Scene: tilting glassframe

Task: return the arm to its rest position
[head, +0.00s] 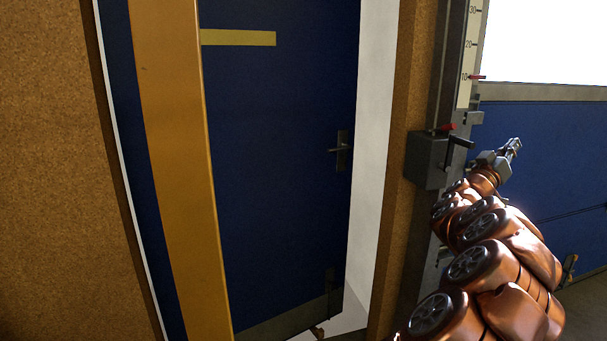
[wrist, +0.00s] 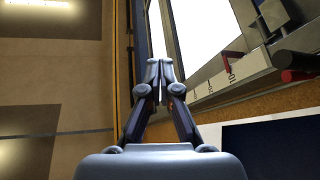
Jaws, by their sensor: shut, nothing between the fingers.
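My gripper (head: 514,146) is at the end of my orange arm on the right side of the head view, in front of the blue panel below the bright window. In the wrist view my gripper (wrist: 160,66) points up the picture with its fingertips together and nothing between them. A grey mechanism box (head: 430,160) with a crank handle is on the post just left of my gripper. My gripper appears apart from it.
A blue door (head: 285,140) with a lever handle (head: 341,150) stands left of the post. A scale (head: 467,60) with a red pointer (head: 477,77) runs up the post. The window (head: 545,40) is at upper right. Red and black handle parts show in the wrist view (wrist: 295,67).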

